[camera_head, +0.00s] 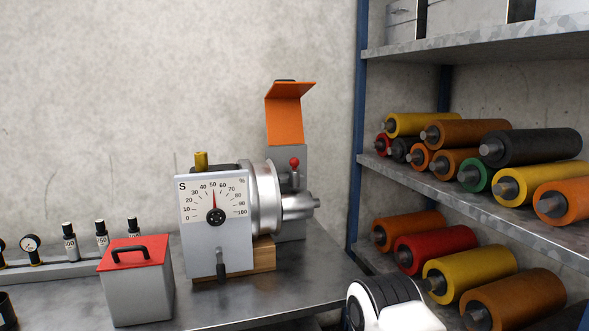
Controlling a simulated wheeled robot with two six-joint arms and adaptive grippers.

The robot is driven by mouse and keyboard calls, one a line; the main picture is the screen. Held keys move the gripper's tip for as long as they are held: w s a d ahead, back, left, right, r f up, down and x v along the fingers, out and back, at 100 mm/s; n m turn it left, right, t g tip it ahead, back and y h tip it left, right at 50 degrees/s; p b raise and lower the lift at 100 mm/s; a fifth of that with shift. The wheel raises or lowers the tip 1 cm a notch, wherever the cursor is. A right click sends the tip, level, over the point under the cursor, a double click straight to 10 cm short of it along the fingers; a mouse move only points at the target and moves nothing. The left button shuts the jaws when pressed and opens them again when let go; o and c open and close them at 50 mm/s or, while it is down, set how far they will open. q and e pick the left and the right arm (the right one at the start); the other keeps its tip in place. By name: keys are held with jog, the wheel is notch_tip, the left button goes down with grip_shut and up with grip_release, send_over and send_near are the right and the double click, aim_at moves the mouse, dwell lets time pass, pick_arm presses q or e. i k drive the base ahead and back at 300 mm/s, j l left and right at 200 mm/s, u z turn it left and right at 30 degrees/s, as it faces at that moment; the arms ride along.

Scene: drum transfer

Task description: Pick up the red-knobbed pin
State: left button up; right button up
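The red-knobbed pin (294,164) stands upright at the right of the machine on the bench, by a grey upright block (289,218). Its red ball knob is on top, and a short grey stem shows below it. The pin's lower end cannot be made out. A silver drum (264,198) is just left of it, and a metal shaft (298,206) sticks out to the right below it. An orange flap (286,112) stands raised above and behind the knob. Neither of my grippers shows; only a white and black part of my arm is at the bottom right.
A dial panel (215,240) fronts the machine. A grey box with a red lid (137,303) stands at front left. Small bottles (101,236) and a gauge line the back left. A metal shelf (475,205) with coloured rollers is at right. The bench's front right is clear.

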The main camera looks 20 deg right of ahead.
aim_at(293, 162)
jog(key=i+l, duration=0.2)
jog(key=i, duration=0.2)
jog(key=i+l+z, duration=0.1)
jog(key=i, duration=0.35)
jog(key=i+l, duration=0.2)
jog(key=i, duration=0.2)
